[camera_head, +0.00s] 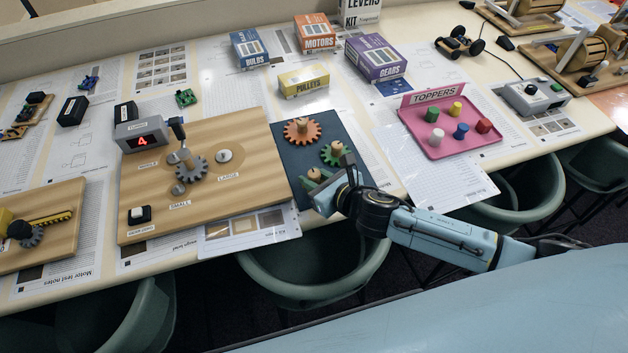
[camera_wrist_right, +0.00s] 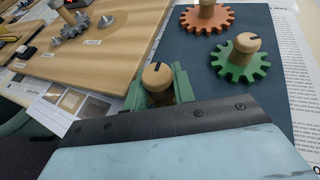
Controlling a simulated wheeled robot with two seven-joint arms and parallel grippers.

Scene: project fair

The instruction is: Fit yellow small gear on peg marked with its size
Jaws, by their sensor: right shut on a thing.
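My right gripper (camera_head: 318,180) is low over the dark mat (camera_head: 290,152), shut on a wooden knob (camera_wrist_right: 157,78) between its green fingers. The gear under this knob is hidden, so I cannot see its colour; no yellow gear shows. On the wooden board (camera_head: 140,178), a grey gear (camera_head: 191,169) sits near the middle. A bare metal peg (camera_head: 224,156) stands to its right, and another (camera_head: 178,188) is at its lower left. The label by the right peg reads LARGE in the wrist view (camera_wrist_right: 92,42). My left gripper is out of view.
An orange gear (camera_head: 302,131) and a green gear (camera_head: 335,153), both with wooden knobs, lie on the mat. A display box (camera_head: 141,135) showing 4 stands at the board's back edge. A pink tray (camera_head: 450,150) is to the right, and boxes stand behind.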

